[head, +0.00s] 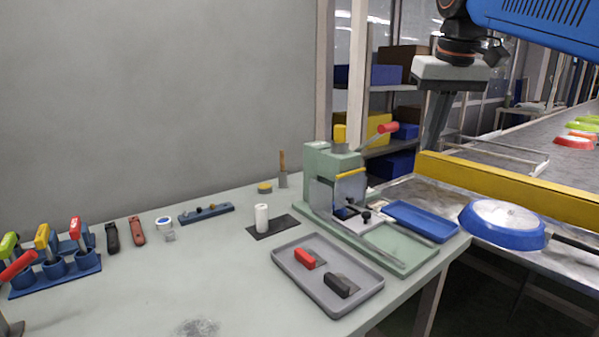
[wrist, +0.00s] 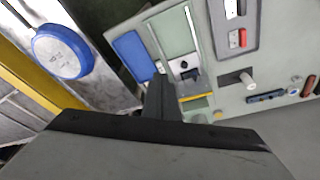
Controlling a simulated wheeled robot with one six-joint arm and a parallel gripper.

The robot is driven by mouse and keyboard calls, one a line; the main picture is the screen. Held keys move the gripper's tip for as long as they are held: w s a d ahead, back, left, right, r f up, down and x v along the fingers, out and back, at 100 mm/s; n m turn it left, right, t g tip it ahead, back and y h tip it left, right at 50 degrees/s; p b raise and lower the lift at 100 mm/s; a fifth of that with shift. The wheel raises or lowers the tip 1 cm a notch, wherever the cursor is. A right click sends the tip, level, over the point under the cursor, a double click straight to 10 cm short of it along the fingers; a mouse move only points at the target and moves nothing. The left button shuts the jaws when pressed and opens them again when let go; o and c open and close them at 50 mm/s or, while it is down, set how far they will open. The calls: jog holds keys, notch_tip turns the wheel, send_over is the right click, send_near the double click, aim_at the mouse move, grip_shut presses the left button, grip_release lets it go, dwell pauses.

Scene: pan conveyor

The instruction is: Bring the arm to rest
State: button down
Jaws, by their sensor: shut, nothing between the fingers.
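My gripper (head: 436,118) hangs at the upper right of the head view, pointing down, with its fingers together and nothing in them. In the wrist view the shut fingers (wrist: 163,98) show at the middle.
A grey tray (head: 290,285) holds a red and a black piece. A blue tray (head: 420,222) lies beside the fixture. A blue pan (head: 500,225) rests by the yellow rail (head: 500,182). A blue tool rack (head: 55,275) stands at left. Shelves (head: 385,85) stand behind.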

jog(key=s+f, duration=0.7)
jog(key=f, duration=0.4)
jog(key=s+d+f+t, duration=0.1)
jog(key=s+f, duration=0.6)
jog(key=f, duration=0.5)
jog(key=s+d+f, duration=0.1)
jog(key=s+f, duration=0.5)
jog(key=f, duration=0.5)
jog(key=shift+s+d+f+m+t, duration=0.15)
jog(key=shift+s+f+m+t, duration=0.15)
jog(key=shift+s+m, duration=0.1)
